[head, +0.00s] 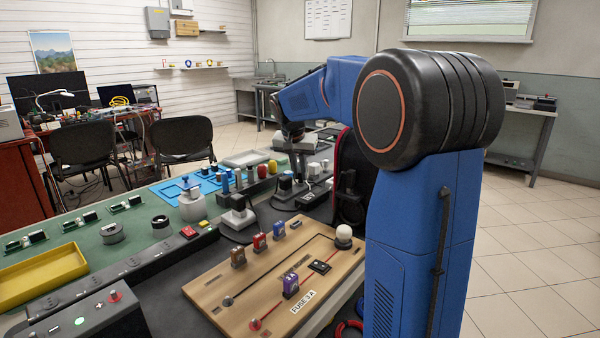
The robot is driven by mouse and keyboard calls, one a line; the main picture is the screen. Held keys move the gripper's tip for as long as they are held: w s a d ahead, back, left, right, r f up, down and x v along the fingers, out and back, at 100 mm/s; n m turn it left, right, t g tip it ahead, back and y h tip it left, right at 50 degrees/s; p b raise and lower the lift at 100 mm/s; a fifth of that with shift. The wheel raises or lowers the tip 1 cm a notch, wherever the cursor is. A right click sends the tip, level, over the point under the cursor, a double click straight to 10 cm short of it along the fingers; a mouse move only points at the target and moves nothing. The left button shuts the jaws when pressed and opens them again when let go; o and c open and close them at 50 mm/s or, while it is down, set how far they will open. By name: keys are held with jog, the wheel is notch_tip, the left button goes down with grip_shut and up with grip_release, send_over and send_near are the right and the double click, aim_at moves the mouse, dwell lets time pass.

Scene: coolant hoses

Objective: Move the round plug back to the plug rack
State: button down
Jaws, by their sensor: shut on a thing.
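My gripper (297,160) points down beyond the plug rack, at the end of my blue arm. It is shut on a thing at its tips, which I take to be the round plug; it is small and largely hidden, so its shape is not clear. The dark plug rack (250,187) stands left of my gripper on the bench, with several coloured plugs upright along it, among them blue, green, red and yellow ones. I cannot tell which place in the rack is empty.
A wooden fuse board (240,305) with coloured fuses lies in front. A grey-based device (238,218) stands before the rack, and a blue mat (180,190) lies left of it. A yellow tray (40,275) sits far left. Black-and-white sockets (314,172) crowd the space near my gripper.

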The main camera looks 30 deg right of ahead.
jog(key=c, duration=1.4)
grip_release()
jog(key=shift+w+d+v, duration=0.1)
jog(key=shift+v, duration=1.35)
jog(key=shift+w+d+v, duration=0.1)
jog(key=shift+d+v, duration=0.05)
jog(key=shift+v, duration=1.3)
jog(key=shift+w+d+v, duration=0.1)
jog(key=shift+v, duration=1.4)
jog(key=shift+s+r, duration=0.1)
jog(key=shift+r, duration=0.05)
